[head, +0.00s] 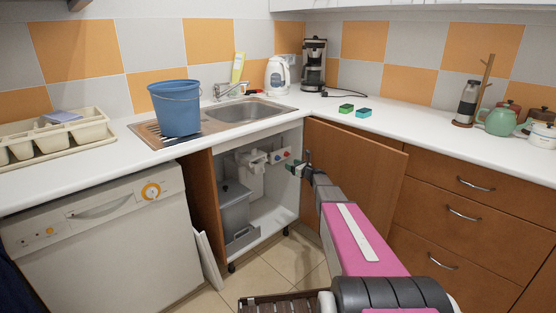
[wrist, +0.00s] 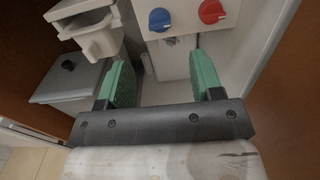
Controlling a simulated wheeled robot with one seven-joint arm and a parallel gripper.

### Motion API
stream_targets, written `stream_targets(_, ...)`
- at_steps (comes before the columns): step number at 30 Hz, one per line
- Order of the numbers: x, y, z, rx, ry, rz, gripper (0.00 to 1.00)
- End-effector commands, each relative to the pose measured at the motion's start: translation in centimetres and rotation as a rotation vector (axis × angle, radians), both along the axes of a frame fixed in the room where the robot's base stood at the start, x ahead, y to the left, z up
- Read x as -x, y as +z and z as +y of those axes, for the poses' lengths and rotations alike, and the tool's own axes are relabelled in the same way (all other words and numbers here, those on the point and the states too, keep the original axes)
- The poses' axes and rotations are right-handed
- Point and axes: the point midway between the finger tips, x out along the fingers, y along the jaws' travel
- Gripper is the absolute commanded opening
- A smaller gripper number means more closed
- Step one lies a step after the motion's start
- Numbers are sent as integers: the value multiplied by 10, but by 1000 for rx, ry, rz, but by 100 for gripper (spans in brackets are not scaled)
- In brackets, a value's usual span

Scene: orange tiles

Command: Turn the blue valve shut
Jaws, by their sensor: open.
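The blue valve (wrist: 159,19) is a round knob with a raised bar across it, on a white panel inside the open under-sink cabinet. A red valve (wrist: 211,11) sits to its right on the same panel. My gripper (wrist: 160,78) has green pads and is open and empty. In the wrist view the blue valve is above and beyond the gap between the fingers, apart from them. In the head view my gripper (head: 294,168) is at the cabinet opening, just below the red valve (head: 287,154). The blue valve is too small there to make out clearly.
The open cabinet door (head: 360,180) stands right of my arm. A dishwasher (head: 100,225) stands left, drawers (head: 470,212) right. The blue bucket (head: 176,110) is on the sink's drainboard.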

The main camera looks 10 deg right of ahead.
Motion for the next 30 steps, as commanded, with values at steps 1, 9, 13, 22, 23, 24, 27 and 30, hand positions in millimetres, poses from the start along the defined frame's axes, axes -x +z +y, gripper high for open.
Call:
stream_targets(1, -4, 0, 3, 1, 1, -1, 60)
stream_targets(9, -35, -1, 25, 4, 3, -2, 60)
stream_targets(13, -54, -1, 38, 4, 2, -1, 60)
stream_targets(22, -82, -1, 60, 5, 2, -1, 60)
stream_targets(23, -83, 0, 61, 5, 2, -1, 60)
stream_targets(24, -83, 0, 61, 5, 1, -1, 60)
stream_targets(27, -83, 0, 61, 5, 1, -1, 60)
stream_targets(30, -83, 0, 61, 5, 2, -1, 60)
